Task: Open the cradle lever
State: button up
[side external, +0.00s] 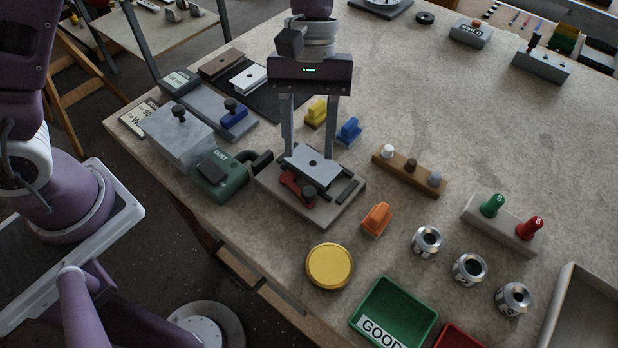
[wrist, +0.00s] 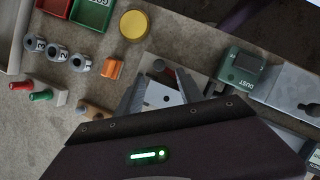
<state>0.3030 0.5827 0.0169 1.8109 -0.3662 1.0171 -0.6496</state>
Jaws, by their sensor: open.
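The cradle (side external: 328,214) is a light grey-beige base near the table's front edge. A grey plate with a dark hole (side external: 312,165) lies in it and also shows in the wrist view (wrist: 160,96). The cradle lever (side external: 292,183) is red with a dark knob, on the front left side of the cradle. In the wrist view the lever (wrist: 167,76) shows just beyond the plate. My gripper (side external: 311,155) points down, open, with its fingers at opposite sides of the plate. Whether the fingers touch the plate I cannot tell. In the wrist view the fingers (wrist: 159,90) flank it.
A green box marked DUST (side external: 222,178) with a dark nozzle stands close left of the cradle. An orange block (side external: 377,219) and yellow disc (side external: 330,266) are at the front right. Blue (side external: 349,131) and yellow (side external: 316,113) blocks stand behind.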

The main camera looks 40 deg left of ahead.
aim_at(309, 190)
jog(key=x, duration=0.8)
jog(key=shift+w, duration=0.15)
jog(key=shift+c, duration=0.3)
jog(key=shift+r, duration=0.1)
grip_shut()
dwell(0.7)
